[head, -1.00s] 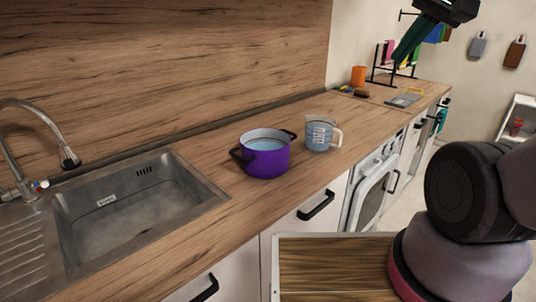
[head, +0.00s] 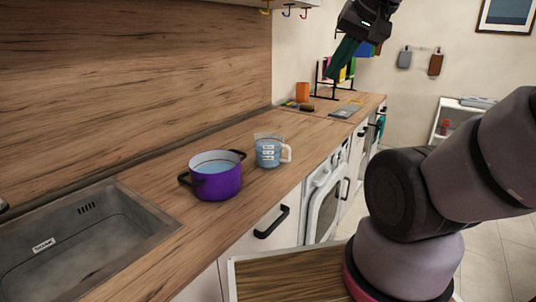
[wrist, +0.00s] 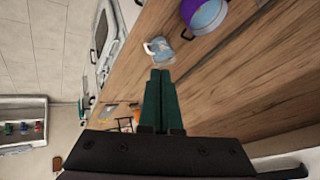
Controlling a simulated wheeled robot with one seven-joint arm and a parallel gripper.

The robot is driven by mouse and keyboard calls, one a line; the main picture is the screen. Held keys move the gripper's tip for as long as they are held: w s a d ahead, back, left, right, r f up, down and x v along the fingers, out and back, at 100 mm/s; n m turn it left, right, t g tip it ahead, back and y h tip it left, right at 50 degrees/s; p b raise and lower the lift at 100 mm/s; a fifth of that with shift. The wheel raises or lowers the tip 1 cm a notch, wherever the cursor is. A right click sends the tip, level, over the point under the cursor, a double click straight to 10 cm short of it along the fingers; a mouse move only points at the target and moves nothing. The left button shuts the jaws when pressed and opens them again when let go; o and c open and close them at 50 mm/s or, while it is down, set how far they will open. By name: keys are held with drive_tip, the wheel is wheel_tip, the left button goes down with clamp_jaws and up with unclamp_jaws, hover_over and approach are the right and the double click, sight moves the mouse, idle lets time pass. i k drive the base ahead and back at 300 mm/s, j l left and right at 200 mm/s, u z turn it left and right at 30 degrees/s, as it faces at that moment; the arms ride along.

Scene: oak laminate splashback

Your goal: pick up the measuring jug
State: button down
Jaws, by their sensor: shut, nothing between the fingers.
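The clear measuring jug (head: 268,152) stands upright on the wooden counter, with white markings and its white handle toward the right. It holds something bluish. In the wrist view the jug (wrist: 161,50) lies just beyond my fingertips in the picture, with its handle toward the left. My gripper (head: 343,55) is raised high above the counter, beyond and to the right of the jug in the head view. Its two green fingers (wrist: 160,72) are together and empty, apart from the jug.
A purple pot (head: 215,178) of bluish liquid stands close left of the jug; it also shows in the wrist view (wrist: 203,14). A sink (head: 85,235) is at the left. An orange cup (head: 302,92) and a black rack (head: 322,80) stand at the far end. Counter behind the jug is clear.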

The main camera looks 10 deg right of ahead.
sight(268, 146)
drive_tip(key=i+l, duration=0.5)
drive_tip(key=l, duration=0.15)
drive_tip(key=i+l+z, duration=0.15)
drive_tip(key=i+l, duration=0.3)
drive_tip(key=l, duration=0.2)
